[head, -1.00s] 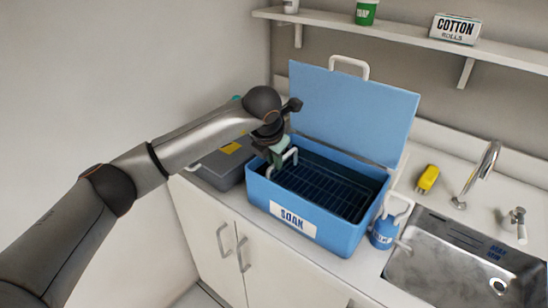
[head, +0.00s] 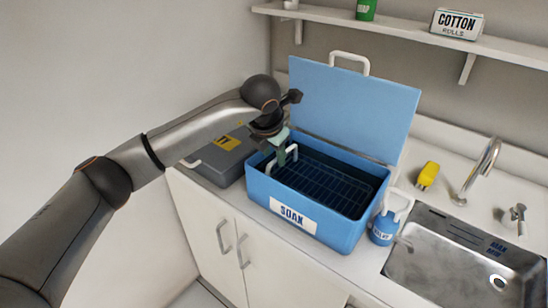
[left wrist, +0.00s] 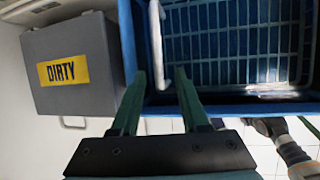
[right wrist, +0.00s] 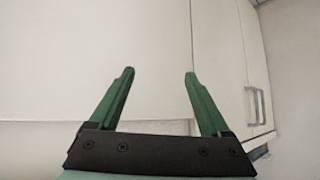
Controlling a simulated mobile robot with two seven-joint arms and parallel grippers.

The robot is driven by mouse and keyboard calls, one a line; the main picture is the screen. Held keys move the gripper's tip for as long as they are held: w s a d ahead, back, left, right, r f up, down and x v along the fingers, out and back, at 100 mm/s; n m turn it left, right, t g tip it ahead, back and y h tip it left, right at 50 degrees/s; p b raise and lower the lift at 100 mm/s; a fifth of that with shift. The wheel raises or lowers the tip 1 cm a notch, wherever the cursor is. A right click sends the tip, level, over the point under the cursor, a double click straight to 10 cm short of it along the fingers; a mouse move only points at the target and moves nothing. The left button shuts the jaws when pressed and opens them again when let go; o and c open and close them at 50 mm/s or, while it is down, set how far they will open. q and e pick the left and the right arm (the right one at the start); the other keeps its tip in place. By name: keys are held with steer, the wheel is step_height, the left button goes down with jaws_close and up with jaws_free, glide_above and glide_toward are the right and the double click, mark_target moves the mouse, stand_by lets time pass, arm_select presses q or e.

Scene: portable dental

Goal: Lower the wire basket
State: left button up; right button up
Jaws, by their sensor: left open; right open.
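The dark wire basket (head: 330,182) sits down inside the blue SOAK box (head: 345,232), below its rim. Its mesh also shows in the left wrist view (left wrist: 235,73). A white basket handle (head: 294,150) stands at the basket's left end. My left gripper (head: 282,158) is above that end of the box. In the left wrist view my left gripper (left wrist: 160,75) is open, and the white handle (left wrist: 156,100) shows between its fingers; contact cannot be told. My right gripper (right wrist: 158,75) is open and empty in front of white cabinet fronts, out of the head view.
The box's blue lid (head: 350,105) stands open behind it. A grey DIRTY case (head: 222,165) is left of the box. A blue jug (head: 384,228) stands close on the right, before the sink (head: 440,262). A yellow object (head: 428,175) lies behind the jug.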

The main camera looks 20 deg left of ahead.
arm_select(q)
steer(key=b+v, duration=0.1)
steer(key=v, duration=0.9)
steer(key=shift+r, duration=0.2)
steer(key=shift+s+d, duration=0.1)
steer(key=shift+d, duration=0.05)
